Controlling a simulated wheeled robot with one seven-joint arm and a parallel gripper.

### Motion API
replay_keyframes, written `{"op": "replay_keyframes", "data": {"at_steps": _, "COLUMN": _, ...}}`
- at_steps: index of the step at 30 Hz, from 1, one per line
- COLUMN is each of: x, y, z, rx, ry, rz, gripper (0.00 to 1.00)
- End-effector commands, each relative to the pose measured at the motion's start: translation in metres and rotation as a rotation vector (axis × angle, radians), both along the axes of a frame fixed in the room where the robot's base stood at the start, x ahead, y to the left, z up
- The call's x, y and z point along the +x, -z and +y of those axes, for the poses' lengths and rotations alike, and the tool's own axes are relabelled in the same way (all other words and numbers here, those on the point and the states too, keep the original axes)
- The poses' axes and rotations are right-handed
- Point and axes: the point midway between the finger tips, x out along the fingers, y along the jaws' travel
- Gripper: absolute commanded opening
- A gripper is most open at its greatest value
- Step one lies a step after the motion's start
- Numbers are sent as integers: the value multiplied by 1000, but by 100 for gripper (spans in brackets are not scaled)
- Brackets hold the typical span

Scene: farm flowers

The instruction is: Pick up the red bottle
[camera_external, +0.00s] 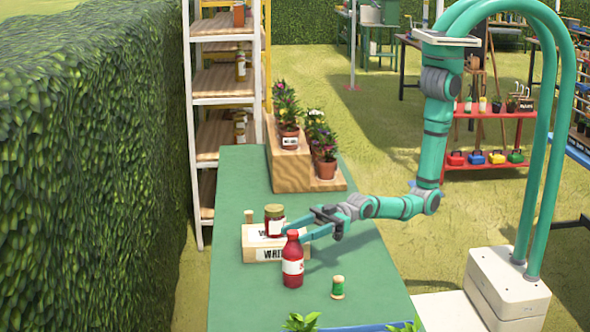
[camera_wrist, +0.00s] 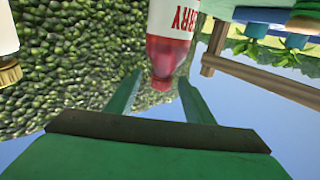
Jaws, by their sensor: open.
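The red bottle (camera_external: 292,268) stands upright on the green table (camera_external: 232,190), with a white label and a red cap. My gripper (camera_external: 304,231) is open, level with the top of the bottle, its fingers pointing left. In the wrist view, which looks upside down, the bottle (camera_wrist: 172,42) hangs cap down just beyond and between the two open fingers (camera_wrist: 160,92), nearer the right one. I cannot tell whether a finger touches it.
Potted plants on a wooden step (camera_external: 292,172) are at the table's far end. The table's left side is clear.

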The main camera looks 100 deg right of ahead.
Motion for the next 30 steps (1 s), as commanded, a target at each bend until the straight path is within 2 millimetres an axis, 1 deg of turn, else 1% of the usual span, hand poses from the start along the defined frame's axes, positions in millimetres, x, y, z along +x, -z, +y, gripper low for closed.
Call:
{"op": "replay_keyframes", "data": {"at_steps": 3, "x": 8, "y": 0, "z": 6, "rx": 0, "ry": 0, "rz": 0, "gripper": 48}}
{"op": "replay_keyframes", "data": {"at_steps": 8, "x": 15, "y": -1, "z": 12, "rx": 0, "ry": 0, "rz": 0, "gripper": 48}}
{"op": "replay_keyframes", "data": {"at_steps": 14, "x": 35, "y": -2, "z": 30, "rx": 1, "ry": -1, "rz": 0, "gripper": 48}}
{"op": "replay_keyframes", "data": {"at_steps": 18, "x": 47, "y": -1, "z": 38, "rx": 1, "ry": 0, "rz": 1, "gripper": 48}}
{"op": "replay_keyframes", "data": {"at_steps": 21, "x": 51, "y": -2, "z": 40, "rx": 1, "ry": 0, "rz": 0, "gripper": 48}}
{"op": "replay_keyframes", "data": {"at_steps": 27, "x": 51, "y": -2, "z": 40, "rx": 1, "ry": 0, "rz": 0, "gripper": 48}}
{"op": "replay_keyframes", "data": {"at_steps": 28, "x": 51, "y": -2, "z": 40, "rx": 1, "ry": 0, "rz": 1, "gripper": 45}}
{"op": "replay_keyframes", "data": {"at_steps": 29, "x": 51, "y": -2, "z": 40, "rx": 1, "ry": 0, "rz": 1, "gripper": 38}}
{"op": "replay_keyframes", "data": {"at_steps": 30, "x": 51, "y": -2, "z": 40, "rx": 1, "ry": 0, "rz": 1, "gripper": 29}}
